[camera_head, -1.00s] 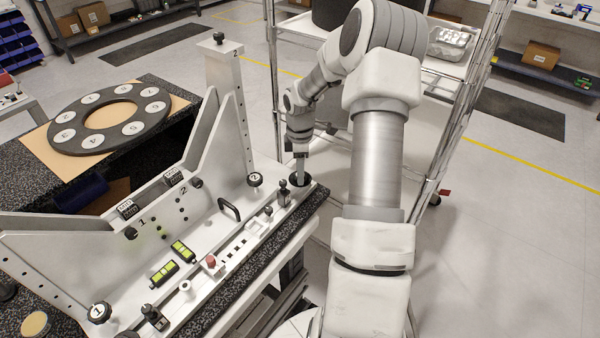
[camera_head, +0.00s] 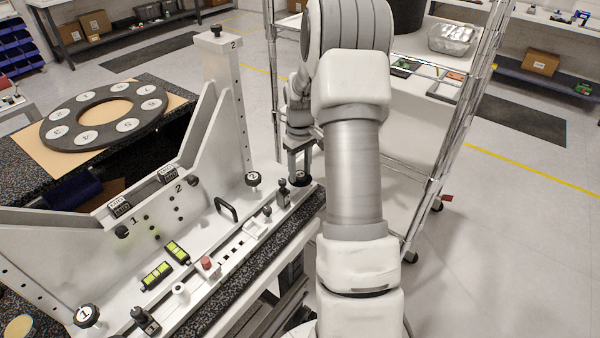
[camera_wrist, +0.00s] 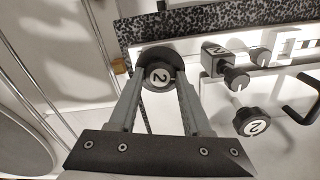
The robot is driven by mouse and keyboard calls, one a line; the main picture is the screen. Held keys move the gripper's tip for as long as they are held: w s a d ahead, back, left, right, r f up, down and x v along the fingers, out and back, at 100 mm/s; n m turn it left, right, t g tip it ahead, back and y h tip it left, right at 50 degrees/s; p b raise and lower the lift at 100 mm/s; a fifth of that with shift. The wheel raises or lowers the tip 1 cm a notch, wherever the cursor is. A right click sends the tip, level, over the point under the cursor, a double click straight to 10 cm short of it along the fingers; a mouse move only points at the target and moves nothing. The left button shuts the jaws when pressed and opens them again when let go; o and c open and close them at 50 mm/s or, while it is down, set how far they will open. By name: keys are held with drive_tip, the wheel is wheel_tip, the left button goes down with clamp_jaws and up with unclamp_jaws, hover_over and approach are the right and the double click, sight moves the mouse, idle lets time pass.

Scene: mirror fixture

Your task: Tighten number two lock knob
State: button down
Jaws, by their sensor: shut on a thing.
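A round black knob with a white face marked "2" (camera_wrist: 158,77) sits between my gripper's fingers (camera_wrist: 160,82) in the wrist view. The fingers are shut on its sides. In the head view my gripper (camera_head: 300,172) points down at the far right end of the fixture (camera_head: 228,230), and its fingers and my arm partly hide that knob. A second black knob marked "2" (camera_head: 253,179) stands apart, to the left of my gripper; it also shows in the wrist view (camera_wrist: 252,122). A small black knob (camera_head: 283,188) stands beside a block marked "2" (camera_wrist: 212,52).
A black handle (camera_head: 227,209), a red button (camera_head: 207,265) and a knob marked "1" (camera_head: 87,315) are along the fixture. Its tall upright plate (camera_head: 222,100) rises left of my gripper. A wire rack (camera_head: 440,150) stands close behind my arm. A numbered ring (camera_head: 105,115) lies at left.

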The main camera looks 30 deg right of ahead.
drive_tip(key=m+b, duration=0.1)
drive_tip(key=m, duration=0.2)
drive_tip(key=shift+m, duration=0.4)
drive_tip(key=m, duration=0.3)
drive_tip(key=shift+m+b, duration=0.3)
drive_tip(key=m, duration=0.3)
drive_tip(key=shift+m, duration=2.1)
drive_tip(key=shift+c, duration=1.7)
unclamp_jaws()
drive_tip(key=shift+r, duration=0.15)
